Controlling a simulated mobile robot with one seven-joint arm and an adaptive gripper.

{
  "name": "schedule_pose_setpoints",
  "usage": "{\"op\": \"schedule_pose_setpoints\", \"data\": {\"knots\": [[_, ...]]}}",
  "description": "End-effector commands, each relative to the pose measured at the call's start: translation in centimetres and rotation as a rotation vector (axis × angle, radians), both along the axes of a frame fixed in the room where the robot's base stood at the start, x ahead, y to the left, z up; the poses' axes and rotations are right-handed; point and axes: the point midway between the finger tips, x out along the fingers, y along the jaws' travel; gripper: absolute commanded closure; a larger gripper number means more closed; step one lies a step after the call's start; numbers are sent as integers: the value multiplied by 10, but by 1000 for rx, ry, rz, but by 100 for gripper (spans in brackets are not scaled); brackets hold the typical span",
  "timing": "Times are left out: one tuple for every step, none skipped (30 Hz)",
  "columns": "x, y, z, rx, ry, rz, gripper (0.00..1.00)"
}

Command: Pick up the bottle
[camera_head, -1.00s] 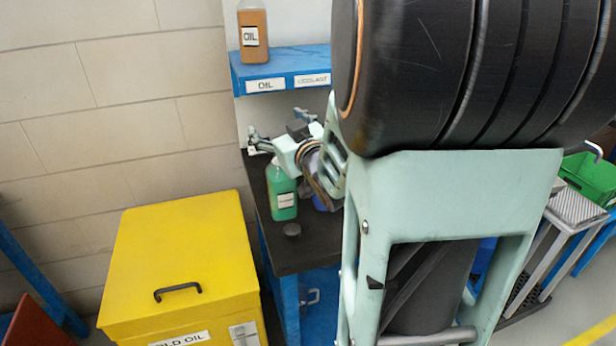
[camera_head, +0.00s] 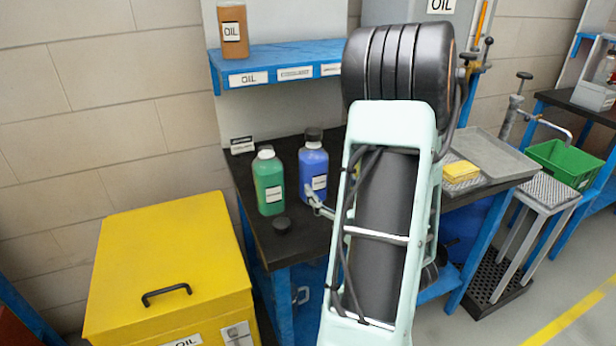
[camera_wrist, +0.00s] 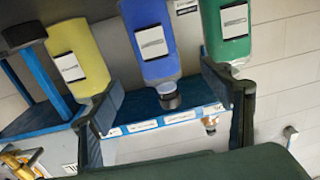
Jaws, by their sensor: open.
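In the head view a green bottle (camera_head: 269,182) with a white cap and a blue bottle (camera_head: 313,170) with a dark cap stand upright on the black bench. The wrist view is upside down and shows a yellow bottle (camera_wrist: 78,55), the blue bottle (camera_wrist: 150,38) and the green bottle (camera_wrist: 236,30) in a row. My gripper (camera_wrist: 157,85) is open and empty. The blue bottle lies between its dark fingers in that view, with a gap to the bottle I cannot judge. My arm hides most of the gripper in the head view.
A blue shelf (camera_head: 270,60) with an amber oil container (camera_head: 233,33) is above. A yellow bin (camera_head: 165,265) stands left. A grey tray (camera_head: 492,156) and yellow sponge (camera_head: 461,171) are right of my arm.

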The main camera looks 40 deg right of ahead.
Motion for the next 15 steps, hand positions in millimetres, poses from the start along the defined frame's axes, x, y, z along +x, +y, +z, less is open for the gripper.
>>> {"op": "schedule_pose_setpoints", "data": {"knots": [[2,-1,-1,1,-2,3,28],[5,-1,-1,0,-3,4,28],[11,-1,0,1,-4,7,28],[16,-2,0,1,-5,8,28],[21,-3,0,1,-4,8,28],[28,-4,0,2,-5,7,28],[33,-5,0,1,-4,7,28],[37,-7,0,0,-5,7,28],[42,-8,0,0,-4,6,28],[46,-8,0,0,-4,6,28],[48,-9,0,0,-4,6,28],[51,-10,0,0,-4,5,28],[52,-10,0,1,-4,4,28],[54,-11,0,1,-4,3,28],[57,-11,0,1,-3,4,28]]}}
